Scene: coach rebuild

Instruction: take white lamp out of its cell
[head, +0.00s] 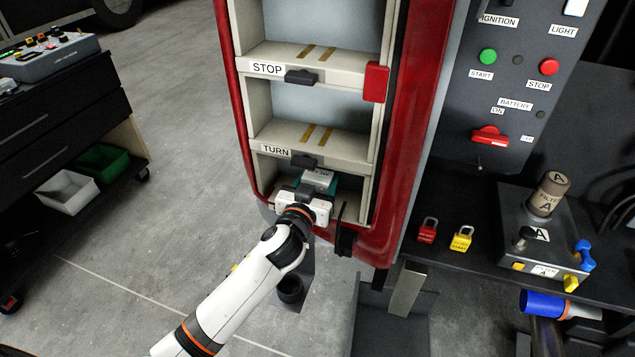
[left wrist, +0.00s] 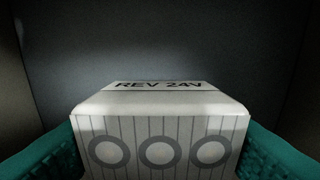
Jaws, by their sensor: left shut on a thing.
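The white lamp (head: 319,177) is a pale block in the bottom cell of the red-framed rack, below the TURN shelf. In the left wrist view the lamp (left wrist: 160,135) shows a "REV 24V" label on top and a striped front with three grey rings. My left gripper (head: 318,184) reaches into that cell from the front. Its teal fingers are shut on the lamp, one at each side. The lamp's underside is hidden, so I cannot tell whether it touches the cell floor. My right gripper is not in view.
The TURN shelf (head: 338,147) lies just above, with a dark latch (head: 304,161) at its front edge. The rack's red post (head: 395,150) stands at the right. Red (head: 427,230) and yellow (head: 461,239) padlocks lie on the dark bench.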

